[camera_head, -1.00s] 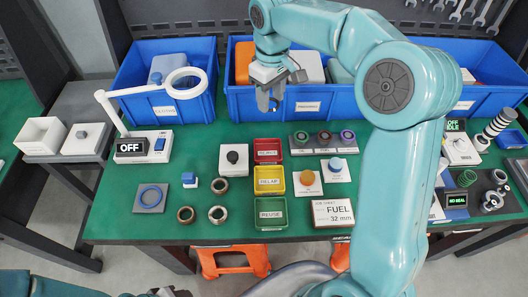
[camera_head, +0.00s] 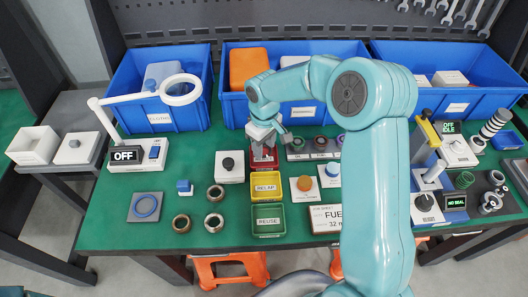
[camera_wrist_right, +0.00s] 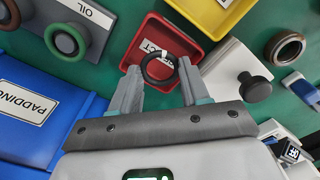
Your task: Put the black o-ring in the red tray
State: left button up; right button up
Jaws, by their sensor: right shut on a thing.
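The red tray (camera_head: 273,165) is at the far end of a column of three small trays, beyond the yellow one. In the right wrist view, the red tray (camera_wrist_right: 180,32) has a white label, partly covered. My right gripper (camera_head: 263,153) points down over the red tray. In the right wrist view, my right gripper (camera_wrist_right: 158,70) is shut on the black o-ring (camera_wrist_right: 147,60), which hangs between the fingertips in front of the tray. I cannot tell whether the ring touches the tray. My left gripper is not in view.
The yellow tray (camera_head: 267,192) and green tray (camera_head: 269,231) line up nearer to me. A white block with a black knob (camera_head: 230,167) stands just left. Blue bins (camera_head: 237,112) stand behind. Rings on a grey stand (camera_head: 298,155) sit right.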

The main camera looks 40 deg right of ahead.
aim_at(264, 160)
notch_tip(264, 160, down, 4)
jog(key=shift+r, duration=0.15)
jog(key=o, duration=0.8)
notch_tip(264, 160, up, 12)
jog(key=shift+r, duration=0.1)
dwell(0.5)
